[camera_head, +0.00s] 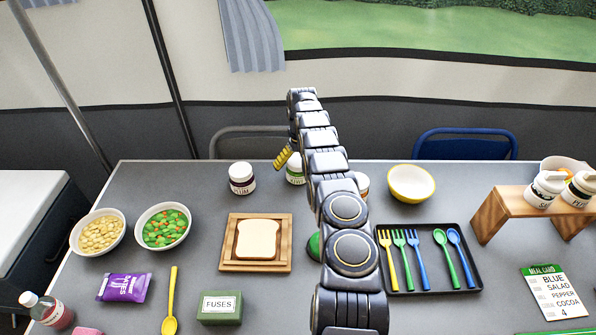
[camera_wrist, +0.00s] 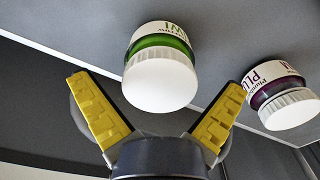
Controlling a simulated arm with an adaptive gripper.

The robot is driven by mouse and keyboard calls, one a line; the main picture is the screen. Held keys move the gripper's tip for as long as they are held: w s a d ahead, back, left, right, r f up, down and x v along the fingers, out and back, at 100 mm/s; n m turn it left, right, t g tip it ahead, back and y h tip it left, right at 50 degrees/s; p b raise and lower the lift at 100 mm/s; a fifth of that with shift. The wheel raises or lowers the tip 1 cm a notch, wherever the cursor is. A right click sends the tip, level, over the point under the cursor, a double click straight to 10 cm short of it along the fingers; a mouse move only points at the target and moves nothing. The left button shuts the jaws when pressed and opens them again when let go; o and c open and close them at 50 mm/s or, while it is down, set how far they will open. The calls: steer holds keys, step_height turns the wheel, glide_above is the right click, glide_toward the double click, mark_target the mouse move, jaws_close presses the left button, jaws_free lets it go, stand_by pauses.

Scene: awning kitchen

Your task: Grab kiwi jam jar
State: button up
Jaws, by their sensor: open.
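The kiwi jam jar, white-lidded with green contents, stands at the back of the table in the head view (camera_head: 295,171), partly hidden by my arm. It also shows in the wrist view (camera_wrist: 162,75), lid towards the camera, label only partly visible. My gripper (camera_head: 284,157) is at the jar's upper left in the head view, one yellow finger visible. In the wrist view my gripper (camera_wrist: 157,95) is open, its yellow fingers spread to either side of the jar's lid. No contact shows, and nothing is held.
A plum jar (camera_head: 242,179) stands left of the kiwi jar; it also shows in the wrist view (camera_wrist: 283,97), near the right finger. Another jar (camera_head: 363,184) is partly hidden behind my arm. A yellow bowl (camera_head: 411,184) is farther right. A toast board (camera_head: 229,265) lies in front.

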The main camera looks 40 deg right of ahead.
steer(key=c, duration=1.2)
steer(key=shift+r, duration=0.15)
